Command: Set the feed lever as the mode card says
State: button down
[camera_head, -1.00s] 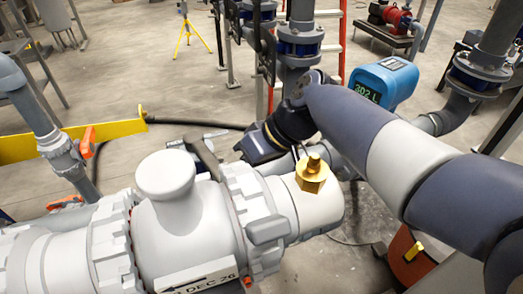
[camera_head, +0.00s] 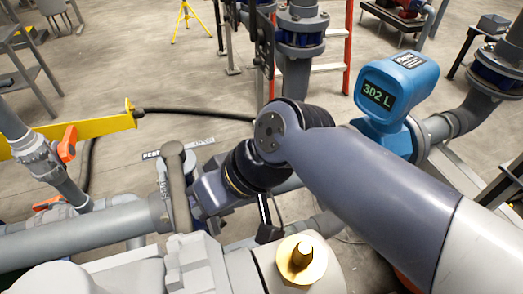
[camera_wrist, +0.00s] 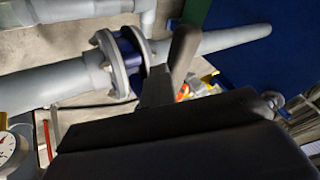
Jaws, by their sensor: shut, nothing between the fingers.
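The feed lever (camera_head: 177,188) is a grey-brown handle standing on the grey pipe at left of centre. A white label strip (camera_head: 152,155), partly hidden and starting with what looks like "FEED", lies behind it. My gripper (camera_head: 203,192) is shut and empty close to the lever's right side. I cannot tell whether it touches the lever. In the wrist view, the handle (camera_wrist: 182,55) rises just beyond my dark gripper (camera_wrist: 155,88), beside a blue-ringed flange. No readable mode card is in view.
A blue meter (camera_head: 395,95) reading 302 L stands right of my arm. A brass fitting (camera_head: 302,260) is in the near foreground. A yellow beam (camera_head: 75,135) and an orange-handled valve (camera_head: 67,145) are at left.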

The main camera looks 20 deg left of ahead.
jog(key=shift+s+a, duration=0.15)
jog(key=shift+s, duration=0.25)
jog(key=v, duration=1.1)
jog(key=shift+w, duration=0.25)
jog(key=x, duration=0.9)
jog(key=shift+s+a+f, duration=0.1)
jog(key=shift+s+a, duration=0.25)
jog(key=shift+s, duration=0.05)
jog(key=shift+f, duration=0.1)
